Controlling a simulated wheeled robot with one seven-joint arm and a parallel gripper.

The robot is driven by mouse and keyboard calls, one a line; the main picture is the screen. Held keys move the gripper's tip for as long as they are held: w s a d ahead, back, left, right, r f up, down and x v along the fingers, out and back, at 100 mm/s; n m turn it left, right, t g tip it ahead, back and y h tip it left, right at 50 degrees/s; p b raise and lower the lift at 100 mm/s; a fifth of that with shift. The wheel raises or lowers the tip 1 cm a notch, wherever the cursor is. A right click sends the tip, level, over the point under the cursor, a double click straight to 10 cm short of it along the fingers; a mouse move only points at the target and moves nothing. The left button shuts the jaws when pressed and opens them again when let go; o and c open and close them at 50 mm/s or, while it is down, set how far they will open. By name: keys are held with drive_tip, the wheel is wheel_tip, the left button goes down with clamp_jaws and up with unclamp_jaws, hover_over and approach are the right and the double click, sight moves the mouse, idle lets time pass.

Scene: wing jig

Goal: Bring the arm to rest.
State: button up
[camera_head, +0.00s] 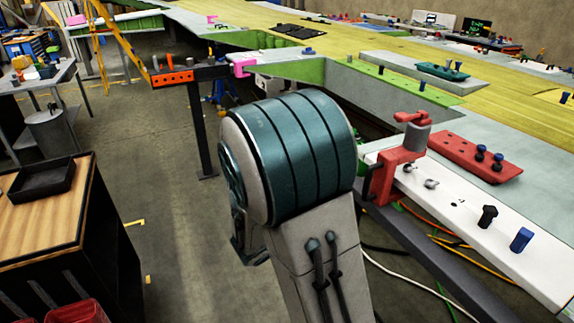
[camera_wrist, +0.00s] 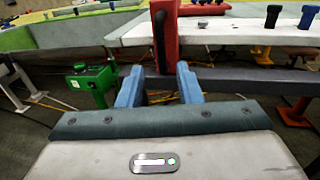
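My gripper (camera_wrist: 158,72) shows in the wrist view with its two blue fingers spread apart. Nothing is seen held between them. A red clamp (camera_wrist: 167,45) stands beyond the fingertips at the edge of the white jig beam (camera_wrist: 225,31); the gap between clamp and fingers is hard to judge. In the head view my arm's large teal joint fills the middle, and my gripper cannot be made out there. The red clamp (camera_head: 392,174) with its grey cylinder shows just right of that joint.
The white beam (camera_head: 475,225) carries black and blue pegs at right, with a red block (camera_head: 474,160) behind. A grey rail runs below it. A wooden-topped cabinet (camera_head: 50,215) with a black tray (camera_head: 43,181) stands at left. Open floor (camera_head: 165,195) lies between cabinet and arm. Cables lie under the jig.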

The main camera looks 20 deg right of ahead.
drive_tip(key=s+a+f+m+g+y, duration=0.1)
drive_tip(key=s+f+m+g+y, duration=0.1)
drive_tip(key=s+m+g+y, duration=0.3)
drive_tip(key=s+a+f+m+g+y, duration=0.1)
drive_tip(key=s+f+m+y, duration=0.1)
drive_tip(key=s+m+y, duration=0.4)
drive_tip(key=s+a+r+m+t+y, duration=0.1)
drive_tip(key=a+m+t+y, duration=0.1)
drive_tip(key=a+m, duration=0.3)
drive_tip(key=s+a+r+m+t+y, duration=0.1)
drive_tip(key=a+m+y, duration=0.3)
drive_tip(key=a, duration=0.4)
drive_tip(key=shift+s+a+r+m+t, duration=0.3)
drive_tip(key=shift+r+m+t, duration=0.2)
drive_tip(key=shift+r, duration=0.2)
drive_tip(key=shift+d, duration=0.15)
